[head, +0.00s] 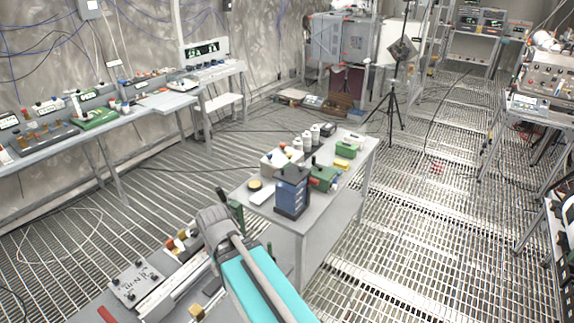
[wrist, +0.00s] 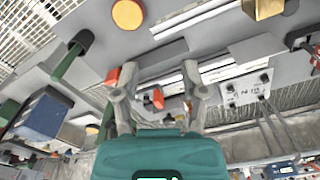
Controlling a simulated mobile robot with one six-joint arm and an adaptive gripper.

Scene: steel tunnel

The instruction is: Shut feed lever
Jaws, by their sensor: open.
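My gripper (wrist: 154,78) is open in the wrist view, with its two grey fingers spread apart. Between them shows a small orange-red handle (wrist: 158,97); contact cannot be made out. A second red piece (wrist: 113,77) shows at the left fingertip. A green lever-like post (wrist: 68,62) with a dark round knob stands left of the fingers, clear of them. The green post (head: 237,213) also shows in the head view, beside my arm. No label shows which of these is the feed lever. My arm hides the gripper in the head view.
A grey panel with switches (head: 135,282) lies at the lower left, near red and yellow knobs (head: 180,241). A blue box (head: 292,193) stands on the small grey table (head: 345,203) among bottles and green parts. Open grating floor lies to the right.

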